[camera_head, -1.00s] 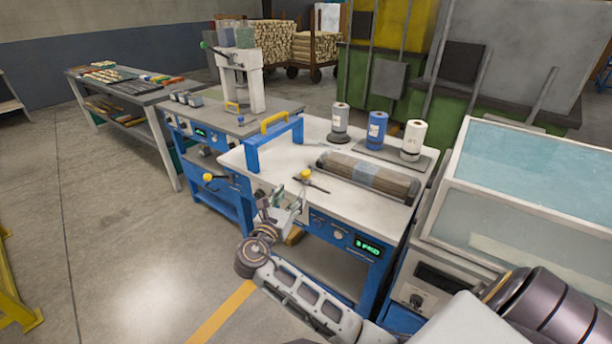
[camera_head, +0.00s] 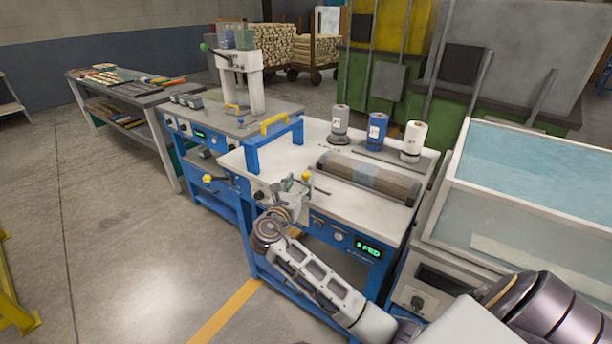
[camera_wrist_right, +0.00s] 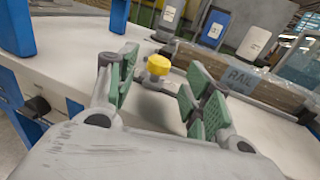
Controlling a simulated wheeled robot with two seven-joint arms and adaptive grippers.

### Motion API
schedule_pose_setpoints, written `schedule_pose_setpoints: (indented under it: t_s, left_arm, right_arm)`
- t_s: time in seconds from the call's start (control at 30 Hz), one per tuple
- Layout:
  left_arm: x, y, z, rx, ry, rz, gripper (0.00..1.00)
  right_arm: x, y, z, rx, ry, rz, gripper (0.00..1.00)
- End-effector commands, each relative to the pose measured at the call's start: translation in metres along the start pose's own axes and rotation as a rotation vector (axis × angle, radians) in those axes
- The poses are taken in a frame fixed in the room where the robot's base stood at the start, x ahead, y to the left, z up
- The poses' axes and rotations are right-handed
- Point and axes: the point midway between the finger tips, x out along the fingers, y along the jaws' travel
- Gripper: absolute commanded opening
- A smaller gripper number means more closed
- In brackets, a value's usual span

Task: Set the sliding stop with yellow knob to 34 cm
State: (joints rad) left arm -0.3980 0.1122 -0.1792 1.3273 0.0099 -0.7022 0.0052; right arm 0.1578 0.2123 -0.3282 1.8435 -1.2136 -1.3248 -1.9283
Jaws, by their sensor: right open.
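The sliding stop's yellow knob (camera_wrist_right: 158,65) shows in the right wrist view, on a dark grey fitting on the white bench top. In the head view the knob (camera_head: 306,176) is mostly hidden by my right gripper (camera_head: 292,186). In the wrist view my right gripper (camera_wrist_right: 163,92) is open, with its green pads on either side of the knob's line of sight. The knob appears beyond the fingertips, and nothing is between the pads. I cannot read any scale. My left gripper is not in view.
A wrapped wood bundle (camera_head: 368,180) lies on the bench behind the stop. Several rolls stand at the back, including a blue one (camera_head: 376,131). A blue frame with a yellow handle (camera_head: 274,123) rises left of the gripper. A green display (camera_head: 368,247) is on the bench front.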

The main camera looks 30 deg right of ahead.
Motion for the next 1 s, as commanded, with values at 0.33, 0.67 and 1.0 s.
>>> schedule_pose_setpoints:
  t_s: [0.33, 0.67, 1.0]
  left_arm:
    - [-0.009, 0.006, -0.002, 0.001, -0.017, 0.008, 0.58]
    - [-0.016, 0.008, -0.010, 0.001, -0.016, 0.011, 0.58]
    - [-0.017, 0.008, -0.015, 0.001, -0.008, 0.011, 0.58]
  right_arm:
    - [0.045, 0.000, 0.000, 0.000, -0.001, -0.001, 0.51]
    - [0.065, 0.000, 0.000, 0.000, -0.001, 0.000, 0.51]
    - [0.065, 0.000, 0.000, 0.000, 0.000, 0.000, 0.43]
